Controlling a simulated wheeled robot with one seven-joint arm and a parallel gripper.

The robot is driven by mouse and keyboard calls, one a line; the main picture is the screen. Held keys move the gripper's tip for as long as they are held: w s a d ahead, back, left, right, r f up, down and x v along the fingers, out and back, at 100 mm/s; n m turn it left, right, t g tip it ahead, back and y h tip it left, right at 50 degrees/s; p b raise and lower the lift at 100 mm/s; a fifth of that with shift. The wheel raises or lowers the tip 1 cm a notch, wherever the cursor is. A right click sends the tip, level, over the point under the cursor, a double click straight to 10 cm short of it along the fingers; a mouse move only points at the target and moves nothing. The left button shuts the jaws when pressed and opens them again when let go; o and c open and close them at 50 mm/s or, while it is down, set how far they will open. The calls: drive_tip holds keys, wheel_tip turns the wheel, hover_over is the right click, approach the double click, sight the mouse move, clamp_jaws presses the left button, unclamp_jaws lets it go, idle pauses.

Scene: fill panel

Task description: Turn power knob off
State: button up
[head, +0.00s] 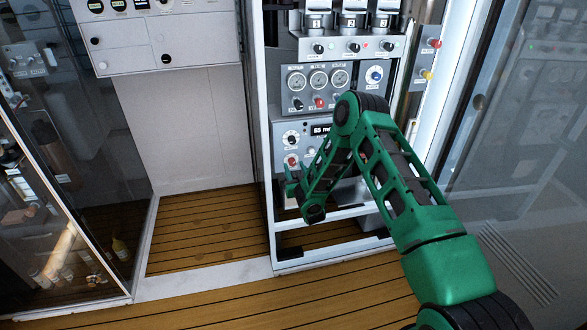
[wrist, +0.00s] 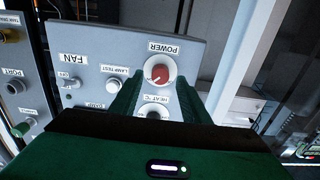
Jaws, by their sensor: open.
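The power knob (wrist: 159,73) is a red knob on a pale round base under the label POWER, which reads upside down in the wrist view. It appears in the head view as the red knob (head: 291,160) at the lower left of the grey panel. My gripper (wrist: 157,100) is open, its two green fingers pointing toward the knob, one at each side of it in the picture. Whether they touch it I cannot tell. In the head view my gripper (head: 291,178) is just below and left of the knob, partly hidden by my green arm.
The fan and lamp test controls (wrist: 113,85) share this panel. Gauges (head: 318,79) and small knobs sit higher on the rack. A glass door (head: 530,120) stands at right; wooden floor (head: 200,235) is clear at left.

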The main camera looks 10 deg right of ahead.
drive_tip(key=shift+w, duration=0.9)
drive_tip(key=c, duration=1.1)
drive_tip(key=shift+o, duration=0.2)
